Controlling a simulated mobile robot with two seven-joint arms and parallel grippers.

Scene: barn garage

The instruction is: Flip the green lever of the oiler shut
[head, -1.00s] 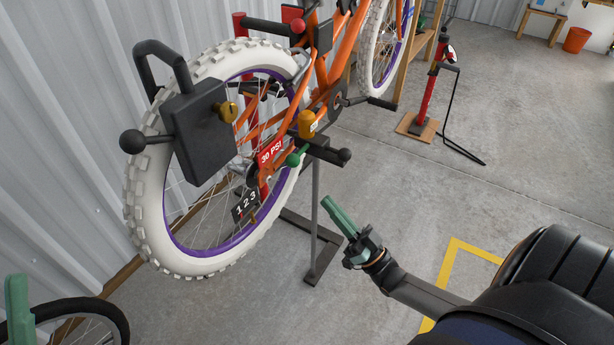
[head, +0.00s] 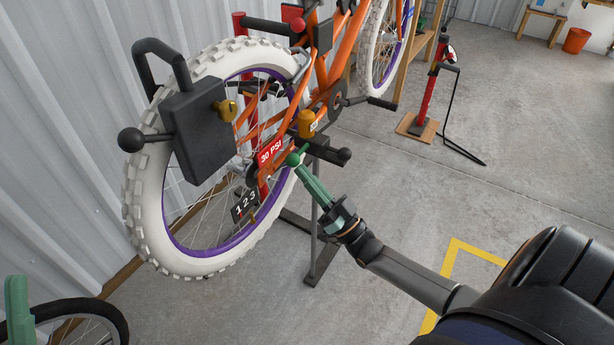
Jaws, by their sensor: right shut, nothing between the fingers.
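The oiler has an amber cup (head: 307,122) on a black body (head: 326,149) with round black ends, beside the orange bike's rear wheel. Its green lever (head: 293,159) with a ball end sticks out at the lower left of the body. My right gripper (head: 300,164) is shut and empty, its green fingertips at the lever. The tips overlap the lever in the picture; I cannot tell whether they touch it. They hide part of the lever's lower side. A green finger of my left gripper (head: 16,310) shows at the lower left edge; its opening cannot be judged.
The orange bike (head: 328,72) with a white tyre (head: 140,205) stands by the wall. A black lock box (head: 199,135) with a gold key (head: 228,110), a red 30 PSI tag (head: 270,152) and a number tag (head: 245,207) are close by.

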